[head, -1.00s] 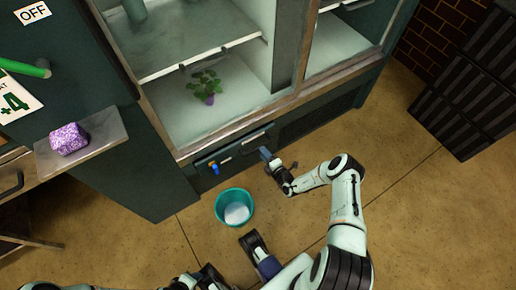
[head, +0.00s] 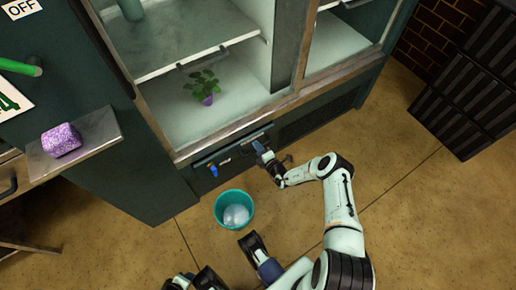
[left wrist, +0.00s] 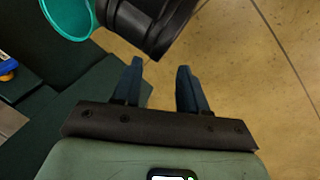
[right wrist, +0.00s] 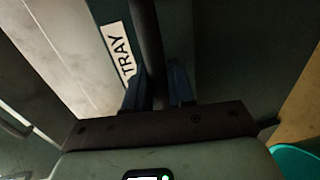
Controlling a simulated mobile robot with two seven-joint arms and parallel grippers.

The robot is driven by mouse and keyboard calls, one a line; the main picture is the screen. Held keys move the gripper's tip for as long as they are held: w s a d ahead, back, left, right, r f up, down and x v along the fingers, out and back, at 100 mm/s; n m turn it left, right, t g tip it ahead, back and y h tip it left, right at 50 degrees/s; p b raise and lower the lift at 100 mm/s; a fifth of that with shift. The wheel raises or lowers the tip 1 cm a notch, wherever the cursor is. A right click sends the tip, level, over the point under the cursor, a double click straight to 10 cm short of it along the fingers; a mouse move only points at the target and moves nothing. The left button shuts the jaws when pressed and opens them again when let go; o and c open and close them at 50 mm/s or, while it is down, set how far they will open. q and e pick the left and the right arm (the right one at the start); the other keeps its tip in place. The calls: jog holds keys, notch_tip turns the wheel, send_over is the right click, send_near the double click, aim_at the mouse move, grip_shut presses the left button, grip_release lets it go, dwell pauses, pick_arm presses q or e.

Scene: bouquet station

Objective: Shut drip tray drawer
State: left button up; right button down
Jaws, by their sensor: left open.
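The drip tray drawer (head: 236,151) is a dark green front low in the cabinet, under the glass display. Its white TRAY label (right wrist: 119,54) shows in the right wrist view. My right gripper (head: 261,150) is at the drawer front. In the right wrist view a dark handle bar (right wrist: 147,35) runs between its fingers (right wrist: 158,88) and fills the narrow gap. How far the drawer stands out is too small to tell. My left gripper (left wrist: 158,85) is open and empty; in the head view it is low, near the bottom edge.
A teal bucket (head: 220,212) stands on the floor in front of the drawer; it also shows in the left wrist view (left wrist: 62,34). Stacked black crates (head: 470,100) stand at right. Open floor lies between.

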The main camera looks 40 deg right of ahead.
jog(key=w, duration=0.1)
jog(key=w+b, duration=0.1)
jog(key=shift+w+d+r+b, duration=0.15)
jog(key=shift+w+d+b, duration=0.1)
jog(key=shift+w+b, duration=0.15)
jog(key=c, duration=1.1)
grip_release()
jog(key=shift+w, duration=0.1)
pick_arm(q)
jog(key=w+f, duration=0.1)
jog(key=w+a+t, duration=0.1)
jog(key=shift+w+a+f, duration=0.2)
jog(key=shift+w+f, duration=0.15)
jog(key=shift+f, duration=0.05)
pick_arm(e)
jog(key=shift+a, duration=0.1)
pick_arm(q)
jog(key=s+d+r+g+p, duration=0.2)
jog(key=s+d+r+p, duration=0.1)
jog(key=s, duration=0.4)
jog(key=shift+d+r+h+p, duration=0.2)
jog(key=shift+r+h+p, duration=0.2)
jog(key=shift+r+p, duration=0.5)
pick_arm(e)
jog(key=v, duration=1.3)
jog(key=shift+s, duration=0.25)
